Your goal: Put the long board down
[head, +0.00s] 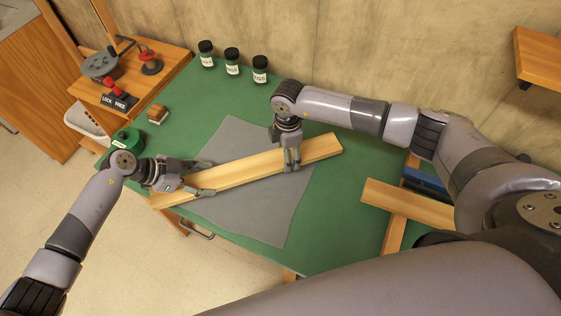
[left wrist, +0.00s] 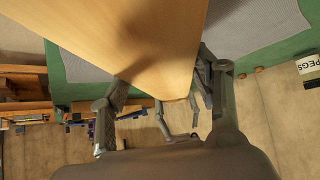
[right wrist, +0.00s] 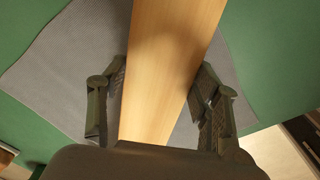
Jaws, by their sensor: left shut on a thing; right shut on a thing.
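The long board (head: 245,172) is a pale wooden plank slanting over the grey mat (head: 255,222). Its left end reaches past the front-left edge of the green table. My left gripper (head: 204,177) is shut on the board's left part, one finger on each long side; the board (left wrist: 140,40) fills the middle of the left wrist view. My right gripper (head: 292,160) is shut on the board nearer its right end, coming from above. The board (right wrist: 170,70) runs between its fingers in the right wrist view. I cannot tell whether the board touches the mat.
Three dark jars (head: 232,62) stand at the back of the green table (head: 190,95). A small wooden block (head: 157,115) and a green round container (head: 125,141) are at the left. A wooden side stand (head: 145,85) holds a lever sign. Another plank (head: 410,203) lies at the right.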

